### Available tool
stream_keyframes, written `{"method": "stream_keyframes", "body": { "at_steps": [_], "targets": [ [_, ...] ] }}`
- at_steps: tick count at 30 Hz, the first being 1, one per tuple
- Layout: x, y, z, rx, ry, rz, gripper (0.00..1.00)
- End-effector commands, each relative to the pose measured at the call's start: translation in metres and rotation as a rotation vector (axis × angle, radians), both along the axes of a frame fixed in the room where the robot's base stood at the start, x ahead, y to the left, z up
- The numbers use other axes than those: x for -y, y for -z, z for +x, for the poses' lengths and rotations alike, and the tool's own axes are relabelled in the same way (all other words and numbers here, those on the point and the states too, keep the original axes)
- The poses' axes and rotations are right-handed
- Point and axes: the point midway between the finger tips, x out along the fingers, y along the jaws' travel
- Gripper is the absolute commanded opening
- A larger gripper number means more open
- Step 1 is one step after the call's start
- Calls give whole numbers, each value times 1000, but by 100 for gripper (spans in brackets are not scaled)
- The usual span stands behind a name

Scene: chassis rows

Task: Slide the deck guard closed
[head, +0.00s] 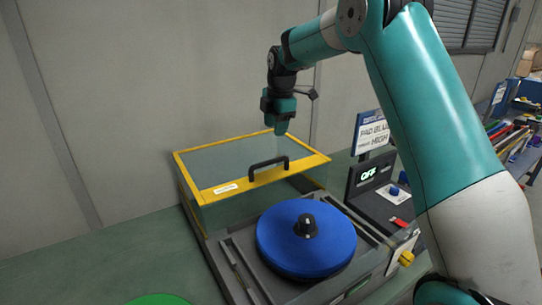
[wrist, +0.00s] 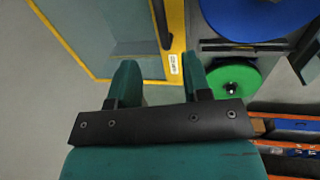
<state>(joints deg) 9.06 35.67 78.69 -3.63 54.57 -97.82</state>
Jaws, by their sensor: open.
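The deck guard (head: 240,184) is a clear box with a yellow frame. It sits over the back part of the grey deck (head: 238,262), leaving the blue pad (head: 300,245) in front uncovered. A black handle (head: 268,167) stands on the guard's front yellow bar; part of the handle shows in the wrist view (wrist: 161,22). My gripper (head: 279,127) is above the guard, near its back right, apart from the handle. In the wrist view its two fingers (wrist: 161,80) are spread with nothing between them, and the guard's yellow bar (wrist: 176,40) lies below.
A control box (head: 378,178) reading OFF, with a blue knob and red switch, stands right of the deck. A sign (head: 371,131) rises behind it. A green disc (head: 158,299) lies front left. A yellow knob (head: 406,258) is on the deck's right end. A wall stands behind.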

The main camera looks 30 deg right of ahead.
Motion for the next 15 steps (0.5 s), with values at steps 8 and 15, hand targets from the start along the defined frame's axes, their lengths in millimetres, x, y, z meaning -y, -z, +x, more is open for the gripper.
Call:
{"method": "stream_keyframes", "body": {
  "at_steps": [8, 15],
  "targets": [
    [-1, 62, 11, -6, 1, 1, 44],
    [-1, 104, 20, -3, 1, 0, 44]
  ]
}}
